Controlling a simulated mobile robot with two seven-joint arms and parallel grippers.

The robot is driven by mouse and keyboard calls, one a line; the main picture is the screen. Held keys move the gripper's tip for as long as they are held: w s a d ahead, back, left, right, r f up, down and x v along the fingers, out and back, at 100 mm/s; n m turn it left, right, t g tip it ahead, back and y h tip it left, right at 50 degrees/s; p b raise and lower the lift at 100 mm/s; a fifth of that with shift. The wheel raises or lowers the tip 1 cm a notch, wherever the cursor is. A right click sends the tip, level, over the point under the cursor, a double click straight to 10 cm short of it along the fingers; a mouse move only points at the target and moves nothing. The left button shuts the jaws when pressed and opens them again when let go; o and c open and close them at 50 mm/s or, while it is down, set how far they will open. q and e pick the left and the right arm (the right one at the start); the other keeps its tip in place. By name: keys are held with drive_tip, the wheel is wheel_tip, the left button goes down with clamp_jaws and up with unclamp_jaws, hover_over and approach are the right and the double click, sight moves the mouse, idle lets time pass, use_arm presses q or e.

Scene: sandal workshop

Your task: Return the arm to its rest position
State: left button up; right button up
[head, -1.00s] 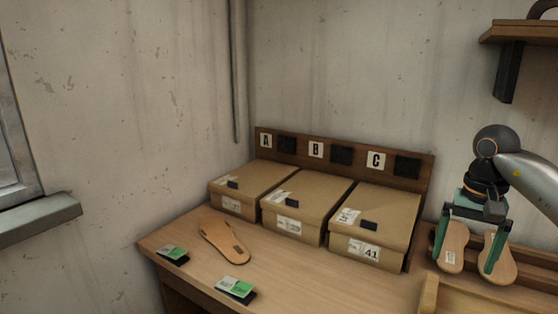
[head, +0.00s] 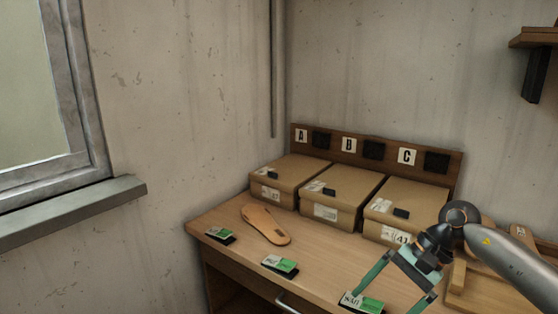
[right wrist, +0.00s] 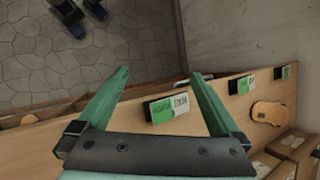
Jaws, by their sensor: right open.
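My right gripper (head: 386,302) is open and empty, its fingers pointing down and toward the front edge of the workbench (head: 235,222). In the right wrist view the open gripper (right wrist: 159,73) has nothing between its fingertips. A green and white card holder (head: 362,303) on the bench shows near the fingertips; it also appears in the right wrist view (right wrist: 167,107) beyond the fingers. I cannot tell how high the fingers are above the bench. My left gripper is not in view.
Three cardboard boxes (head: 330,199) stand under the A, B, C board (head: 344,147). More card holders (head: 279,266) lie along the front edge. A wooden tray (head: 470,297) is at right. A stone floor (right wrist: 125,35) lies beyond the edge.

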drive_tip(key=s+a+m+t+y, duration=0.35)
drive_tip(key=a+m+y, duration=0.95)
drive_tip(key=a, duration=0.5)
drive_tip(key=d+f+m+t+h+p, duration=0.1)
drive_tip(key=d+f+m+t+h, duration=0.35)
drive_tip(key=m, duration=1.05)
drive_tip(key=d+f+m+t+h, duration=0.2)
drive_tip(key=f+m+t+h, duration=0.55)
drive_tip(key=m, duration=0.85)
drive_tip(key=s+d+f+m+g+h, duration=0.2)
drive_tip(key=s+d+f+m, duration=0.1)
drive_tip(key=s+f+m, duration=0.4)
drive_tip(key=s+d+f+m+g+h, duration=0.3)
drive_tip(key=s+f+m, duration=0.5)
drive_tip(key=f, duration=0.1)
drive_tip(key=shift+p, duration=0.3)
drive_tip(key=shift+f, duration=0.1)
